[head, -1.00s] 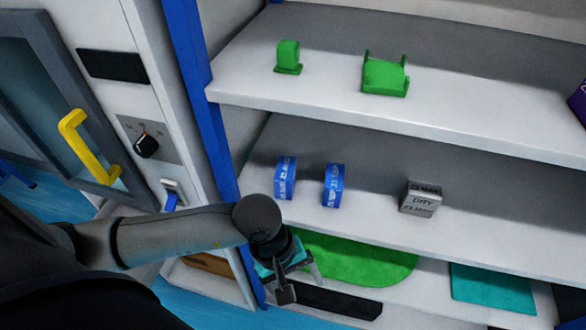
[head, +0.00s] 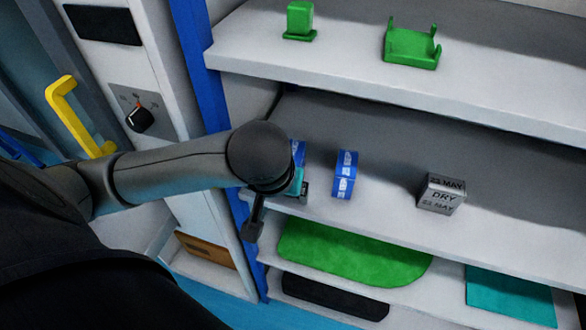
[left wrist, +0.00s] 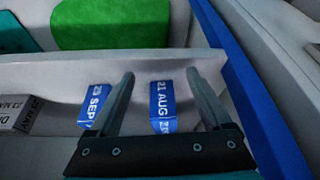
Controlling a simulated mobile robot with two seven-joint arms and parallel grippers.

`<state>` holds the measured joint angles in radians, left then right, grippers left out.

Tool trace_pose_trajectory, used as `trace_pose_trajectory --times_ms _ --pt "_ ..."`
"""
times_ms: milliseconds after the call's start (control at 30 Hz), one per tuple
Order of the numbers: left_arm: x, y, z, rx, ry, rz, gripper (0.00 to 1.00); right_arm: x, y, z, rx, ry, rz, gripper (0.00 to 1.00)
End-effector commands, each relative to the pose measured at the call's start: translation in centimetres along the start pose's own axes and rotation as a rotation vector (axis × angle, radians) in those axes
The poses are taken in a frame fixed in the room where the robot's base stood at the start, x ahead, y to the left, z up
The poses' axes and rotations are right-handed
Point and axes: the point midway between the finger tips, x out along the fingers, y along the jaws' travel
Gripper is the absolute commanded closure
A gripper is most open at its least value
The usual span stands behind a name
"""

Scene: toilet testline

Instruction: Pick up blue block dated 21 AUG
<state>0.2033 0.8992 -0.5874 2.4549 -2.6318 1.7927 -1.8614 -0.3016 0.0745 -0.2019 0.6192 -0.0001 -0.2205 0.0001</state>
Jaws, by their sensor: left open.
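The blue block dated 21 AUG (left wrist: 161,100) stands on the middle shelf. In the left wrist view it shows between my left gripper's fingers (left wrist: 160,76), which are open and empty. In the head view this block (head: 298,150) is mostly hidden behind my left wrist and gripper (head: 298,186), which is at the shelf's front edge. A second blue block (head: 344,174), marked SEP in the left wrist view (left wrist: 95,103), stands to its right in the head view. My right gripper is not in view.
Green items (head: 411,45) sit on the shelf above. A green mat (head: 350,255) lies on the shelf below. A blue post (head: 196,65) borders the shelves on the left.

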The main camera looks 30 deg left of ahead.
Motion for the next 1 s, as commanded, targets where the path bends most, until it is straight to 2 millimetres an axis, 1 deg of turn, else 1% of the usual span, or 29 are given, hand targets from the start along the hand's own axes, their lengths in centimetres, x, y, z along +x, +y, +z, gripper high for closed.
trace_pose_trajectory --times_ms 33,100,267,367,500,667,800,1000 --pt "0.3 0.1 -0.8 -0.004 0.000 0.002 0.18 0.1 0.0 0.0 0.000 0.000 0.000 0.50" --pt "0.5 0.0 -1.4 -0.002 -0.001 0.002 0.18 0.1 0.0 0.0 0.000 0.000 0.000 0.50" --pt "0.7 0.1 -2.1 0.000 -0.001 0.002 0.18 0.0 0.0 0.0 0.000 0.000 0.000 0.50" --pt "1.1 0.0 -2.9 -0.003 -0.001 0.001 0.18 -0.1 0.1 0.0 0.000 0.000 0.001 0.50" --pt "1.8 0.1 -4.8 -0.005 -0.001 0.004 0.18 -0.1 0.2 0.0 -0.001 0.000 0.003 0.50" --pt "2.6 0.1 -6.7 -0.003 -0.003 0.004 0.18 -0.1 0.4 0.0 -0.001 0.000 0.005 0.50" --pt "3.7 0.1 -6.5 -0.001 -0.006 0.003 0.18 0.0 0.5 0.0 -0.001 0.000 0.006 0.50" --pt "3.8 0.0 -6.6 0.000 -0.001 0.002 0.18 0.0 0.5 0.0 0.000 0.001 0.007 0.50"
